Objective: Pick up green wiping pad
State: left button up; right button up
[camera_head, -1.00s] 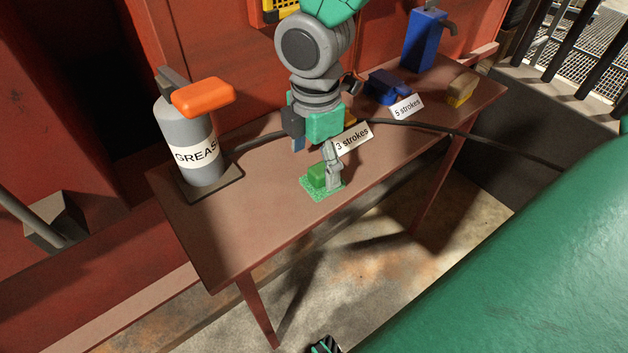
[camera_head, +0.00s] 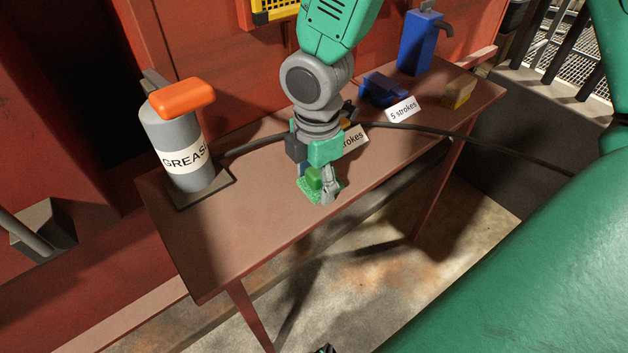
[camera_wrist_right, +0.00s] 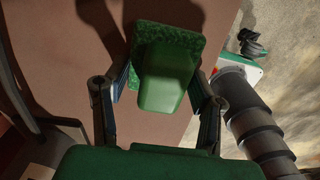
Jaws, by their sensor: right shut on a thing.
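The green wiping pad (camera_head: 313,178) has a block-shaped grip on a flat, speckled green base, and it is at the front part of the brown table (camera_head: 235,245). My right gripper (camera_head: 321,186) reaches down from above and is shut on the pad's grip. In the right wrist view the pad (camera_wrist_right: 168,75) sits between the two fingers of the gripper (camera_wrist_right: 163,90), one on each side of the grip. I cannot tell whether the base still touches the table.
A grey grease canister (camera_head: 180,150) with an orange top stands at the left. Behind the gripper are a partly hidden strokes card (camera_head: 353,139), a black hose (camera_head: 440,132), a blue tool (camera_head: 383,90), a "5 strokes" card (camera_head: 402,109), a yellow block (camera_head: 459,94) and a blue dispenser (camera_head: 417,43).

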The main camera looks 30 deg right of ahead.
aim_at(314, 172)
jog(key=shift+s+d+f, duration=0.1)
jog(key=shift+d+f, duration=0.05)
jog(key=shift+d, duration=0.1)
jog(key=r+p, duration=0.1)
jog(key=r, duration=0.2)
jog(key=r+p, duration=0.1)
jog(key=r, duration=0.2)
jog(key=a+r+p, duration=0.1)
jog(key=r, duration=0.2)
jog(key=shift+d+r, duration=0.1)
jog(key=shift+r, duration=0.3)
jog(key=shift+d+r, duration=0.15)
jog(key=shift+d, duration=0.05)
jog(key=shift+o, duration=0.5)
jog(key=shift+a, duration=0.15)
